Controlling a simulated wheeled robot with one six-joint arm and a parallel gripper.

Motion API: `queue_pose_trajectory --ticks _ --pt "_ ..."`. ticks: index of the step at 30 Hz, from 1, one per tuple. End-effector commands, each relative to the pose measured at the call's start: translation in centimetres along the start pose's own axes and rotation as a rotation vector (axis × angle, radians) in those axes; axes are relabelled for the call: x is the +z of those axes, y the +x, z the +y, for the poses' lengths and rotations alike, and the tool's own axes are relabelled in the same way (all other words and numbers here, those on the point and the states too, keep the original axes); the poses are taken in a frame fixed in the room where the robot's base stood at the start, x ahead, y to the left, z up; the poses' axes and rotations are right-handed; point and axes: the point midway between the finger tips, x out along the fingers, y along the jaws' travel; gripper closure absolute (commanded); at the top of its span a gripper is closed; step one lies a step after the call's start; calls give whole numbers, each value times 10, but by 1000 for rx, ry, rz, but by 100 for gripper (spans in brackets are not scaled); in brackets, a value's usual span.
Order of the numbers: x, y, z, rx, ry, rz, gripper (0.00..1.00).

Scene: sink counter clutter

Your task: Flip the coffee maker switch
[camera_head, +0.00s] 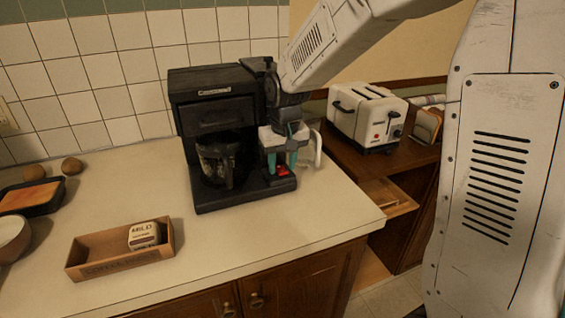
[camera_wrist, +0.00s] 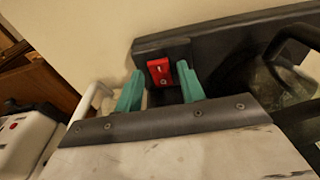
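The black coffee maker (camera_head: 212,110) stands on the counter against the tiled wall, with a glass carafe (camera_head: 218,165) in it. Its red switch (camera_head: 282,171) is low on the right part of its front; in the wrist view the red switch (camera_wrist: 159,72) sits on a black panel. My gripper (camera_head: 283,168) is in front of the switch, pointing down. In the wrist view its two teal fingers (camera_wrist: 160,82) are apart, one on each side of the switch, with nothing held between them. I cannot tell whether a fingertip touches the switch.
A white handle-like shape (camera_head: 317,148) is right beside my gripper. A white toaster (camera_head: 366,116) stands on the lower wooden surface at right. A wooden box (camera_head: 90,262) with a MILD container (camera_head: 144,235) is at front left. The counter before the coffee maker is clear.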

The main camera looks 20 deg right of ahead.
Motion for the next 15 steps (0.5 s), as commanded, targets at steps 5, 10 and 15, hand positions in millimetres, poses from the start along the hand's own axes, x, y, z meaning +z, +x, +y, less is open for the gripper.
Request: queue_pose_trajectory --ticks 5,10,15 --pt "0 0 0 0 0 1 55" --pt "0 -3 0 0 -1 2 55" --pt "-1 -26 0 0 -1 6 55"
